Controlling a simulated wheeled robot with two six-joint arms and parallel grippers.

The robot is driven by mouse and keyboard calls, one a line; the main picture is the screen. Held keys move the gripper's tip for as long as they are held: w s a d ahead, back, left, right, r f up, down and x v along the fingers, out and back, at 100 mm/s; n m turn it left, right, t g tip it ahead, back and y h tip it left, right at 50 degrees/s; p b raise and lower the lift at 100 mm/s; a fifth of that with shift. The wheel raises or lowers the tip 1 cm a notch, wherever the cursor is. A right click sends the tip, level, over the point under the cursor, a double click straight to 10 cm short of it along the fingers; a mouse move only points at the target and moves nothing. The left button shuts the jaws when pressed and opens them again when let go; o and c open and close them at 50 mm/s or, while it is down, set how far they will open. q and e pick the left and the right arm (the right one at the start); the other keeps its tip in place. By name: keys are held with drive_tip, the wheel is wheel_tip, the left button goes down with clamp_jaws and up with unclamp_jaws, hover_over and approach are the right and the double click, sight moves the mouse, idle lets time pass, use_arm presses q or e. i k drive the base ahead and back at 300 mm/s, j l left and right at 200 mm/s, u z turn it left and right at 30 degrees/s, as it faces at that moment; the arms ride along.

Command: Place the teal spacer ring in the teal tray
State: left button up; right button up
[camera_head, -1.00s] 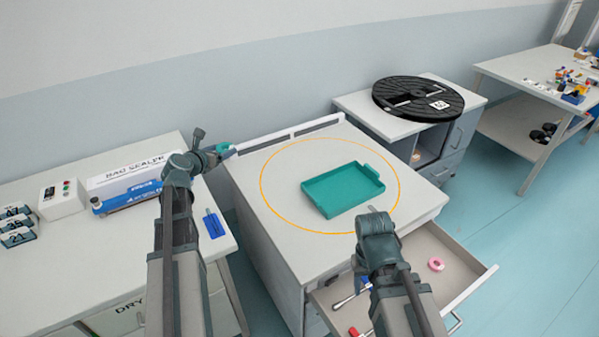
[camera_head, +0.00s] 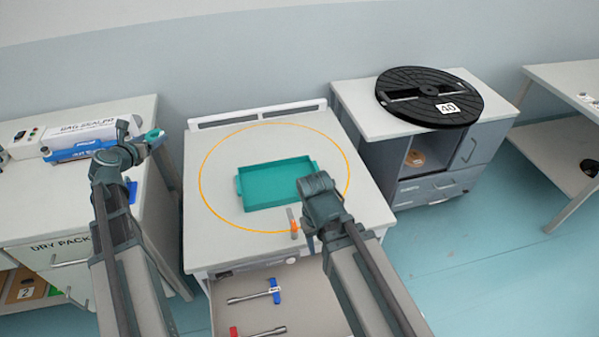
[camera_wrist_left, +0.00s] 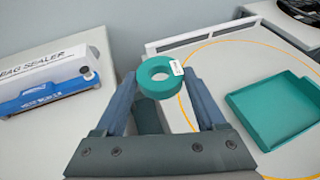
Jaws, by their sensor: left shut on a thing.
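The teal spacer ring (camera_wrist_left: 160,77) has a white label and sits between the fingertips of my left gripper (camera_wrist_left: 158,90) in the left wrist view. In the head view my left gripper (camera_head: 153,138) holds the ring (camera_head: 154,133) in the air near the gap between the left bench and the middle table. The teal tray (camera_head: 275,184) lies on the middle table, inside an orange circle, and looks empty. It also shows at the right of the left wrist view (camera_wrist_left: 275,110). My right gripper (camera_head: 293,220) is by the tray's near right side, mostly hidden behind its own wrist.
The middle table (camera_head: 225,235) has a raised back rail (camera_head: 258,114). Its drawer (camera_head: 300,310) is open, with tools inside. A bag sealer (camera_head: 82,140) stands on the left bench. A black turntable (camera_head: 430,95) sits on the right cabinet.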

sight(271, 185)
drive_tip(key=l, duration=1)
drive_tip(key=i+l, duration=0.1)
drive_tip(key=l, duration=0.9)
